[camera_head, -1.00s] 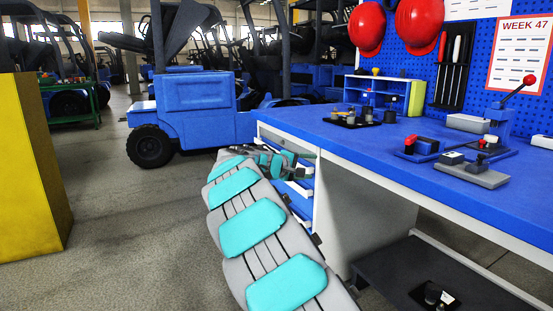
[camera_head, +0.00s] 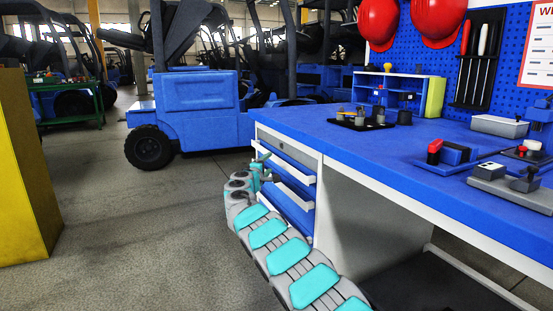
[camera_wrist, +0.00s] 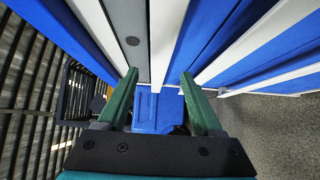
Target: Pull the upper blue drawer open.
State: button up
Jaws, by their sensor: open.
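The drawer unit under the left end of the bench has a grey top front (camera_head: 290,148) with a dark round spot. Below it are the upper blue drawer (camera_head: 284,160) and another blue drawer (camera_head: 297,211), with white strips along their fronts. My gripper (camera_head: 262,160) is beside the unit's left front, partly hidden. In the wrist view my gripper (camera_wrist: 163,100) is open, its two green fingers apart. A white strip (camera_wrist: 163,45) between the grey front (camera_wrist: 124,25) and a blue front (camera_wrist: 203,30) runs toward the gap between the fingers. Contact cannot be told.
The blue bench top (camera_head: 350,150) overhangs the drawers and holds a dark tray (camera_head: 352,124) and clamps. A blue forklift (camera_head: 195,105) stands behind. A yellow block (camera_head: 22,170) stands at the left, with open floor (camera_head: 130,220) between.

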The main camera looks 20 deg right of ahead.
aim_at(274, 159)
jog(key=shift+x, duration=1.05)
jog(key=shift+w+d+p, duration=0.45)
jog(key=shift+w+p, duration=0.05)
jog(key=shift+w, duration=0.05)
jog(key=shift+w+d, duration=0.25)
jog(key=shift+d, duration=0.15)
jog(key=shift+w+d+r+p, duration=0.15)
jog(key=shift+w+d+p, duration=0.15)
jog(key=shift+w+p, duration=0.2)
jog(key=shift+w+d+p, duration=0.4)
jog(key=shift+w+d, duration=0.05)
jog(key=shift+d, duration=0.15)
